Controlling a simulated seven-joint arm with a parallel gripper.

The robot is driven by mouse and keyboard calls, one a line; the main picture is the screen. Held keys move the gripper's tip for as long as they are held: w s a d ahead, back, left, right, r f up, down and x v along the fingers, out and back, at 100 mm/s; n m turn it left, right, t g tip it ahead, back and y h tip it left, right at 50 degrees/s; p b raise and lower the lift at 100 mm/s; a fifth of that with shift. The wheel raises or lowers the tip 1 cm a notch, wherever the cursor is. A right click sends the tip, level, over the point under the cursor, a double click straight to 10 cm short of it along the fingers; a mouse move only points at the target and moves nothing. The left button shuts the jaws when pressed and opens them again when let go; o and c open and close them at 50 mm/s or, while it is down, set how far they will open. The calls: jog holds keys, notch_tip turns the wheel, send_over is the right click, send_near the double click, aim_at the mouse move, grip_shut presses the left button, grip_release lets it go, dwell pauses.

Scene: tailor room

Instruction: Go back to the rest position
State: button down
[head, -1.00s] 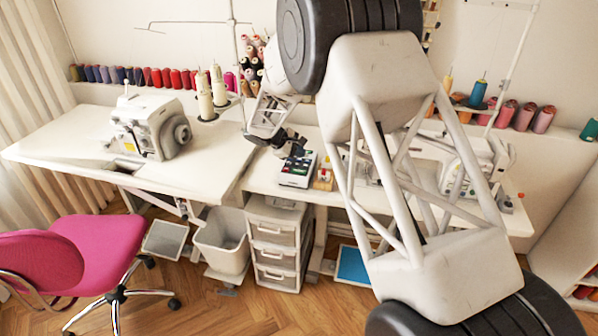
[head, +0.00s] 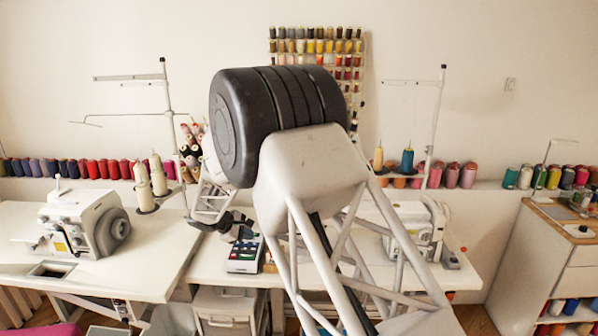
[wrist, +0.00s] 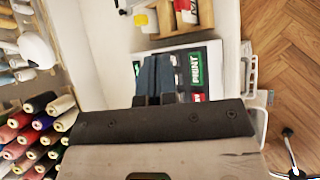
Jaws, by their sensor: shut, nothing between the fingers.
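My gripper (head: 245,233) is at the end of my arm, over the middle table. Its dark fingers show in the wrist view (wrist: 158,74), side by side and shut, with nothing seen between them. A white flat box with a dark panel and coloured labels (head: 243,258) lies below the fingertips; it also shows in the wrist view (wrist: 214,83), partly hidden by the fingers. My large arm links hide much of the table's middle in the head view.
A white overlock machine (head: 82,226) stands on the left table (head: 150,262). Another sewing machine (head: 415,225) stands right of my arm. Thread cones (head: 148,180) and thin thread stands (head: 170,130) rise behind. A cabinet (head: 545,262) is at the right. Spools show in the wrist view (wrist: 40,130).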

jog(key=s+d+r+m+g+y, duration=0.1)
jog(key=s+d+r+m, duration=0.2)
jog(key=s+d+r, duration=0.5)
jog(key=s+d+r+m+g+y, duration=0.1)
jog(key=s+d+r+m, duration=0.1)
jog(key=s+d+r, duration=0.65)
jog(key=s+d+r+m+g+y, duration=0.1)
jog(key=s+d+r+m, duration=0.25)
jog(key=d, duration=0.85)
jog(key=s+d+m+y, duration=0.1)
jog(key=s+d, duration=0.3)
jog(key=s, duration=0.7)
jog(key=s+d+r+m+y, duration=0.1)
jog(key=s+d+m, duration=0.3)
jog(key=s, duration=0.7)
jog(key=s+d+m+y, duration=0.2)
jog(key=s+d, duration=0.1)
jog(key=s, duration=0.8)
jog(key=shift+d+r, duration=0.3)
jog(key=shift+d, duration=0.1)
